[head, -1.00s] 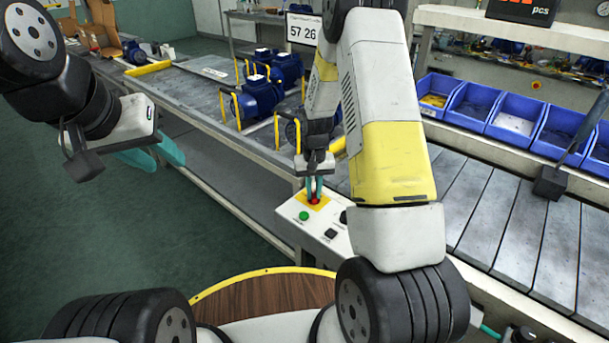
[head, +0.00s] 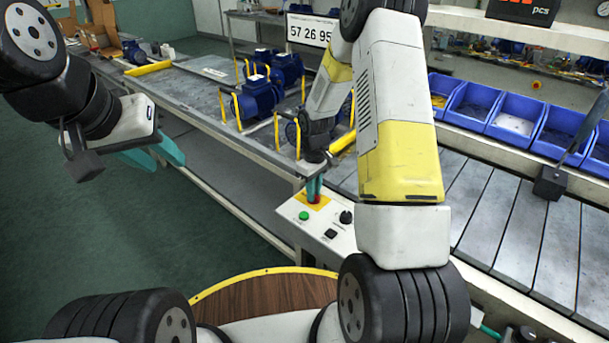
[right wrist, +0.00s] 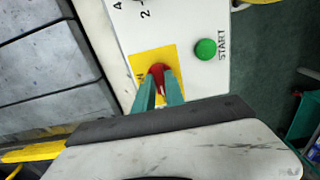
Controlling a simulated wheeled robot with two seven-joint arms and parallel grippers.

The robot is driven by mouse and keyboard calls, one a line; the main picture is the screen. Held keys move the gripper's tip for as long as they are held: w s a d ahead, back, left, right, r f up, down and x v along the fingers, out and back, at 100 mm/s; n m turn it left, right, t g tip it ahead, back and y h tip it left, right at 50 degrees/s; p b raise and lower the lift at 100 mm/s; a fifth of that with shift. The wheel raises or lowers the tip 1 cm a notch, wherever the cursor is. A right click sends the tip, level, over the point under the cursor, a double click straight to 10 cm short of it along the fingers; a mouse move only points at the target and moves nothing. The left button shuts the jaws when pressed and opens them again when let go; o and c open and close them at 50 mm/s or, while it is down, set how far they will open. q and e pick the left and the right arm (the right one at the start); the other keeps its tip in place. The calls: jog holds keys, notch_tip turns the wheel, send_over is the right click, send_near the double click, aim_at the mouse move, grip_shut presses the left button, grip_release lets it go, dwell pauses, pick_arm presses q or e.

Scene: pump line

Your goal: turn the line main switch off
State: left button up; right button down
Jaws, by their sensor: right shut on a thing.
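The red main switch knob (right wrist: 157,70) sits on a yellow square plate (right wrist: 139,66) on the light control box (head: 290,214). My right gripper (head: 314,197) points down onto the knob, and its teal fingers (right wrist: 160,92) are closed around it. The fingers hide much of the knob, so I cannot tell its setting. Lettering on the plate is partly covered. My left gripper (head: 158,156) is open and empty in the air at the left, well away from the box.
A green START button (right wrist: 206,49), a black selector knob (head: 346,217) and a black button (head: 331,234) are beside the switch. Blue pumps (head: 258,98) with yellow uprights stand on the bench behind. Blue bins (head: 515,113) line the right side beyond a slatted conveyor (head: 480,195).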

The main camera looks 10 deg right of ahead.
dwell(0.4)
jog(key=c, duration=1.4)
grip_release()
notch_tip(320, 180, up, 8)
jog(key=shift+f, duration=0.1)
